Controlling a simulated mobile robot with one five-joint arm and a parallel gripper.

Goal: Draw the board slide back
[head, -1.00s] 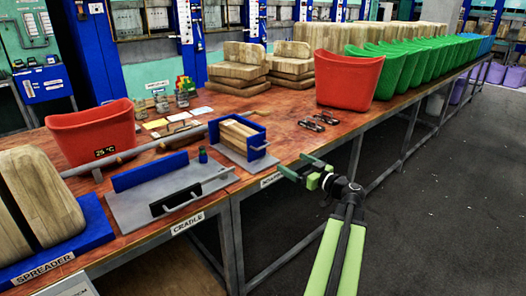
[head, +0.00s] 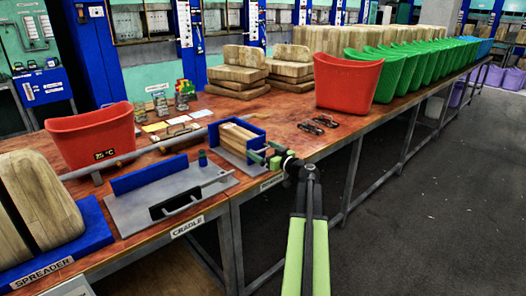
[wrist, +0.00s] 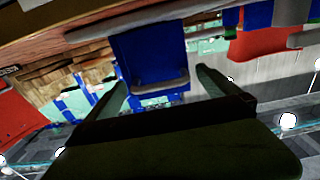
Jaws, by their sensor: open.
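The board slide, a blue-walled holder (head: 258,137) on a grey base with pale wooden boards (head: 237,134) inside, stands at the front edge of the bench. Its front blue plate (wrist: 148,52) also shows in the wrist view, with a grey bar handle (wrist: 160,86) across it. My gripper (head: 264,157) is open at the front of the slide, at handle height. In the wrist view its two fingers (wrist: 160,84) lie left and right of the handle, apart from each other. I cannot tell whether they touch it. In the head view my gripper hides most of the handle.
The cradle (head: 170,197), with a black grip and grey bar, lies left of the slide. A red bin (head: 347,82) and green bins (head: 398,76) line the bench's right edge. Dark clips (head: 318,125) lie near the edge. The floor (head: 430,210) right of the bench is clear.

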